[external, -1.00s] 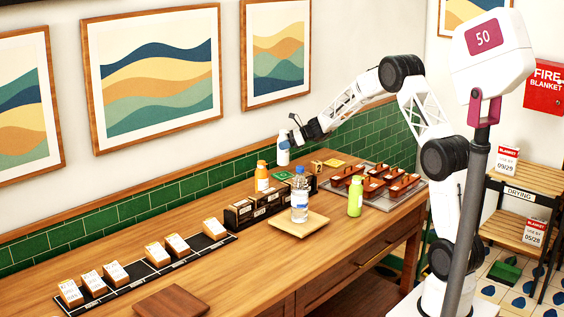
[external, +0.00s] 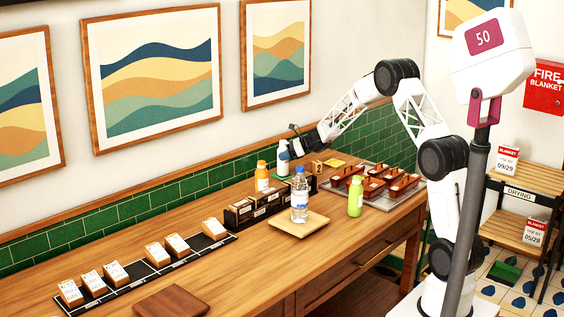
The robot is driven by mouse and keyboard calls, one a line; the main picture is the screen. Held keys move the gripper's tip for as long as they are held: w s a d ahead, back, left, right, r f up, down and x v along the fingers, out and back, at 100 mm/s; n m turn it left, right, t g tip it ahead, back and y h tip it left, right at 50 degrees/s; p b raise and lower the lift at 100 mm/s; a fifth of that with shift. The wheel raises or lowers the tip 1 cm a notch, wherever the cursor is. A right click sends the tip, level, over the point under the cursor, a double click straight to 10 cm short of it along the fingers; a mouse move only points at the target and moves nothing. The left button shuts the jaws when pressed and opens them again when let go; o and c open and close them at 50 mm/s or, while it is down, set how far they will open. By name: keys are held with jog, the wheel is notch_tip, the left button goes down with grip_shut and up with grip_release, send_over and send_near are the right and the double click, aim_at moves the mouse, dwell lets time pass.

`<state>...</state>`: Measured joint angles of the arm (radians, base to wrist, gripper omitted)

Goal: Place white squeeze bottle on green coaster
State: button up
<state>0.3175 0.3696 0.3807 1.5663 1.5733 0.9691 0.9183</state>
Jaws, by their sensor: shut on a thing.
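The white squeeze bottle (external: 283,162) is upright near the back of the wooden counter, by the green tiles. My gripper (external: 293,147) is shut on its upper part, from the right. The green coaster (external: 283,177) shows only in part, just below the bottle's base. I cannot tell from this view whether the bottle touches it.
An orange bottle (external: 262,177) stands just left of the coaster, with a dark divided box (external: 240,214) in front. A clear water bottle (external: 299,198) stands on a wooden tray (external: 311,226). A green bottle (external: 355,197) and a metal tray (external: 392,201) are to the right.

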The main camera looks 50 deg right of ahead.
jog(key=shift+f, duration=0.1)
jog(key=o, duration=1.1)
jog(key=v, duration=1.2)
jog(key=shift+a+r, duration=0.1)
jog(key=shift+r, duration=0.15)
